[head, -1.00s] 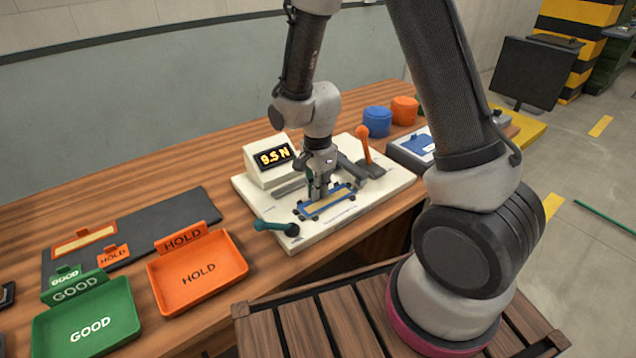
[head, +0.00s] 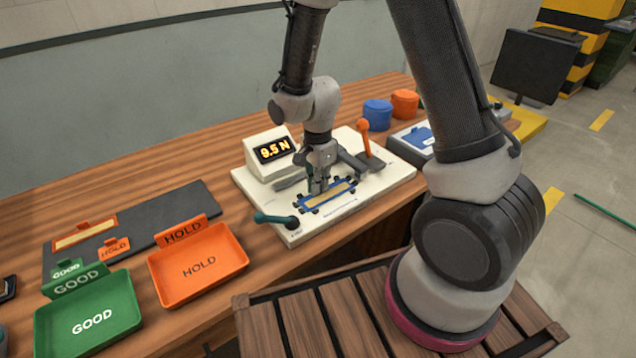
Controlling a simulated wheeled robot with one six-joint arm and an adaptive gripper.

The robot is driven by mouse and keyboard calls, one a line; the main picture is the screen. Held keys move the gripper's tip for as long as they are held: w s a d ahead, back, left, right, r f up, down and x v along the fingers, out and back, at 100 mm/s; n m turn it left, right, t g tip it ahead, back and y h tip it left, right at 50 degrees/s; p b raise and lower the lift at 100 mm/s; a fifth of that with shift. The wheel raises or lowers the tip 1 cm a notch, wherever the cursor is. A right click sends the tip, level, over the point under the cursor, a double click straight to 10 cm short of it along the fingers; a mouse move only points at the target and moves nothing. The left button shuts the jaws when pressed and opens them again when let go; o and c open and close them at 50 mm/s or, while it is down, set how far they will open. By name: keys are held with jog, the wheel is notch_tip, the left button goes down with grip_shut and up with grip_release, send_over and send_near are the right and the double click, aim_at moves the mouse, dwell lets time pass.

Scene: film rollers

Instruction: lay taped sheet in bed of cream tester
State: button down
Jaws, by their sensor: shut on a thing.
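The cream tester (head: 365,201) stands on the wooden bench, with a lit display (head: 273,150) reading 9.5 N. It has an orange-knobbed lever (head: 364,135) at the back right and a teal-handled lever (head: 273,218) at the front left. The blue-edged sheet with a tan strip (head: 341,190) is at the tester's bed, low over or on it; I cannot tell whether it touches. My gripper (head: 319,188) points down and is shut on the sheet toward its left part. The fingers hide some of the sheet and the bed.
A green GOOD tray (head: 130,322) and an orange HOLD tray (head: 240,262) stand to the left. Behind them lies a dark mat (head: 160,213) with an orange-framed sheet (head: 84,234). Blue (head: 377,114) and orange (head: 404,102) round containers stand behind the tester.

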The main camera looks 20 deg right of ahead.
jog(key=shift+f, duration=0.1)
jog(key=c, duration=1.2)
grip_release()
jog(key=shift+o, duration=0.2)
jog(key=shift+r, duration=3.5)
